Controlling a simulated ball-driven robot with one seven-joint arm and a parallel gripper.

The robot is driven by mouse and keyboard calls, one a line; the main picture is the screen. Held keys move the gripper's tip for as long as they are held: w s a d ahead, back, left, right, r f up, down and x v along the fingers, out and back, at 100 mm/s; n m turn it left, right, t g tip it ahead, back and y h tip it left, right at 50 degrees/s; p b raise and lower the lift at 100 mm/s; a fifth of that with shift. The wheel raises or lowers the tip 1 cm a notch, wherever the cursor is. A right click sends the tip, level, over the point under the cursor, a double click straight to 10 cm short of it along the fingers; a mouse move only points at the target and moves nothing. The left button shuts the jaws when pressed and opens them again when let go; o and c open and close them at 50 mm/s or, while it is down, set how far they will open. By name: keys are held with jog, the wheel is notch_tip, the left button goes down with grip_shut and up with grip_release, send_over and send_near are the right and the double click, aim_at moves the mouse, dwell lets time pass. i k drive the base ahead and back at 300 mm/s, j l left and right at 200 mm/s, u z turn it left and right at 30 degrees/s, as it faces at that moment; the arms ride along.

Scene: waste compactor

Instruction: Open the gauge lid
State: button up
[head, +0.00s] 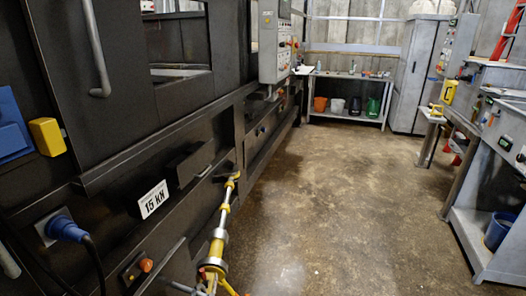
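My arm with yellow and silver sections reaches up along the front of the dark machine. My gripper (232,177) is at its far end, small in the picture, close in front of the machine's front or touching it; I cannot tell which. Whether its fingers are open or shut is too small to see. A dark box-like cover (195,163) juts from the machine front to the left of my gripper, above and right of a white "15 KN" label (153,199). It may be the gauge lid, and it looks closed. No gauge face shows.
The dark machine (110,150) fills the left side, with a blue plug (66,229), yellow block (47,137) and orange knob (146,265). The concrete floor (330,200) is clear. A workbench (481,240) stands right. Buckets sit under a far table.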

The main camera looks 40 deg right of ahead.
aim_at(189, 169)
jog(key=z, duration=0.35)
jog(key=i+l, duration=0.25)
jog(key=i, duration=0.2)
jog(key=i+l+u, duration=0.15)
jog(key=i, duration=0.35)
jog(key=i+l, duration=0.35)
jog(key=i+u, duration=0.05)
jog(key=i, duration=0.05)
